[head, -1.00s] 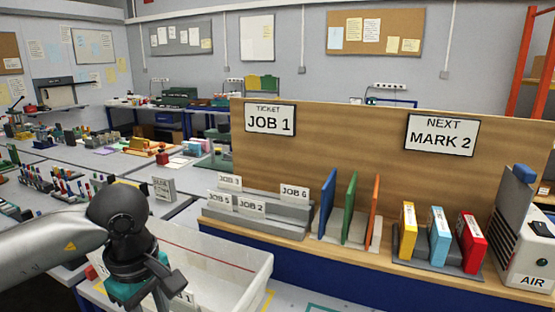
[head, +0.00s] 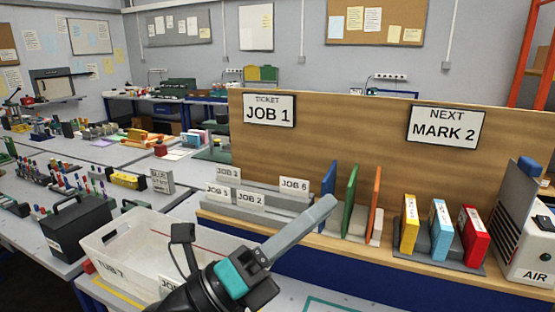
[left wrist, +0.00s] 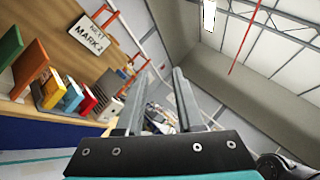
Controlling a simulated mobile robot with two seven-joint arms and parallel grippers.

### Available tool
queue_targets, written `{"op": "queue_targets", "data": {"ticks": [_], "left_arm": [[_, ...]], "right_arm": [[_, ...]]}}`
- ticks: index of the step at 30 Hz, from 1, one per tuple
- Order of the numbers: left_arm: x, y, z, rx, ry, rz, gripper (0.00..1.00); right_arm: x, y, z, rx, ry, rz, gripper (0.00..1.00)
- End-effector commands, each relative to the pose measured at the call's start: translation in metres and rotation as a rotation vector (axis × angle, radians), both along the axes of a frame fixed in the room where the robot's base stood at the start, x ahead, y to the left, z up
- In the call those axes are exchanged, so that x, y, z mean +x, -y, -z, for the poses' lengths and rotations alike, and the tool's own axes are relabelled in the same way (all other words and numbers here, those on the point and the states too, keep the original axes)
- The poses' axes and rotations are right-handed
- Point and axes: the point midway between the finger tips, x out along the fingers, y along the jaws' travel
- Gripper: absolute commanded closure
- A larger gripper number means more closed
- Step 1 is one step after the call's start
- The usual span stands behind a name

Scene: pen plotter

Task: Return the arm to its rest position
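My left gripper (head: 322,208) is in the lower middle of the head view, its fingers pointing up and to the right in front of the job card rack. In the left wrist view its two fingers (left wrist: 161,73) stand apart with nothing between them. My left arm comes from the bottom edge, beside the white tub (head: 112,232). A card marked "JO", partly hidden by my arm, shows in the tub. My right gripper is not in view.
A grey rack (head: 262,207) holds several job cards. Blue, green and orange panels (head: 350,203) stand to its right, then yellow, light blue and red boxes (head: 440,230) and the AIR unit (head: 528,240). A wooden board (head: 340,130) rises behind. A black case (head: 78,228) stands left of the tub.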

Motion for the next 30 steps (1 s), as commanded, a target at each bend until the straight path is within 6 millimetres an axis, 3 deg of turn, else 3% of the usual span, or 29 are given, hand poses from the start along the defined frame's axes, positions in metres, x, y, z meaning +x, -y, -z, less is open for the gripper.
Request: {"op": "queue_targets", "data": {"ticks": [4,7,11,14,17,21,24,30], "left_arm": [[0.039,-0.048,0.014,-0.29,-0.352,-0.162,0.64],[0.059,-0.084,0.043,-0.471,-0.595,-0.278,0.64],[0.068,-0.129,0.102,-0.691,-0.914,-0.438,0.64],[0.059,-0.158,0.157,-0.849,-1.16,-0.569,0.64],[0.034,-0.18,0.214,-0.992,-1.404,-0.71,0.64],[-0.02,-0.199,0.283,-1.152,-1.706,-0.907,0.64],[-0.06,-0.204,0.317,-1.233,-1.878,-1.032,0.64],[-0.142,-0.204,0.358,-1.341,-2.162,-1.265,0.64]], "right_arm": [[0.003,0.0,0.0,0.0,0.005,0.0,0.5],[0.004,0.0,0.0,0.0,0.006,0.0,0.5],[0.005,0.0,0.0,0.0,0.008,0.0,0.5],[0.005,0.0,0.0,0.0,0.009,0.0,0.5],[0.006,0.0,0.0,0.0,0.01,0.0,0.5],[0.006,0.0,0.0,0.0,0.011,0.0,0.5],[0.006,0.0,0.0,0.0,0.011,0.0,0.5],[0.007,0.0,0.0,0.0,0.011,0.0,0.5]]}}
